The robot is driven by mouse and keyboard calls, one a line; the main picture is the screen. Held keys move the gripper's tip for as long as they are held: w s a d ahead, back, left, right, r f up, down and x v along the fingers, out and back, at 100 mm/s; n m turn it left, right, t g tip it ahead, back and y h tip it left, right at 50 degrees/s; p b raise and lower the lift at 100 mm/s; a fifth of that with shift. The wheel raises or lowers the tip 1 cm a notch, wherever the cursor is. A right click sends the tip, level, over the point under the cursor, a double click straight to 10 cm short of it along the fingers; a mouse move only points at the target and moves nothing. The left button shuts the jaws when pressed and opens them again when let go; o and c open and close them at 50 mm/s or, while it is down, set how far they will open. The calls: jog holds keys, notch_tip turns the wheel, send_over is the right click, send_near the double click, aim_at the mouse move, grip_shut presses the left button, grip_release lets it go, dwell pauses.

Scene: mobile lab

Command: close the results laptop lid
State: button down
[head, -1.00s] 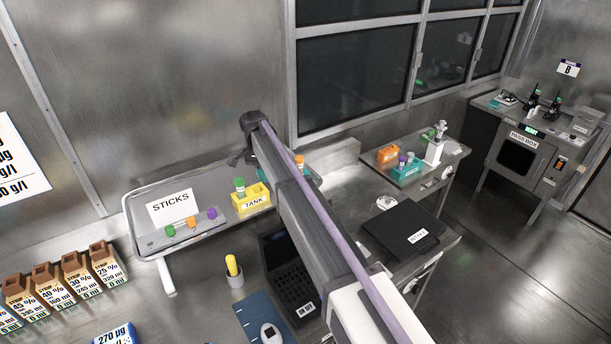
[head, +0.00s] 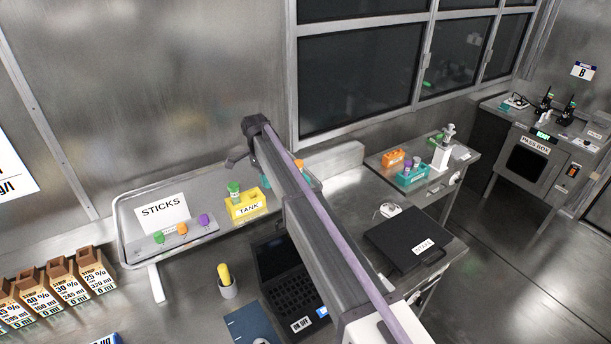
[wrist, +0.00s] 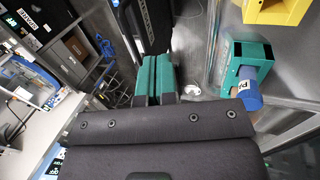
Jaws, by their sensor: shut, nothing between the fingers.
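A flat, shut black case or laptop (head: 408,240) lies to the right, with a white label I cannot read clearly. I cannot tell which one is the results laptop. My gripper (wrist: 157,68) has teal fingers pressed together with nothing between them. In the head view the fingers are hidden.
A teal rack (wrist: 240,50) is right of my fingers. A white object (head: 388,211) lies behind the black case.

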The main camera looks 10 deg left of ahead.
jog(key=s+d+f+b, duration=0.4)
jog(key=f+b, duration=0.2)
jog(key=f, duration=0.1)
jog(key=shift+s+d+f, duration=0.2)
jog(key=shift+s, duration=0.1)
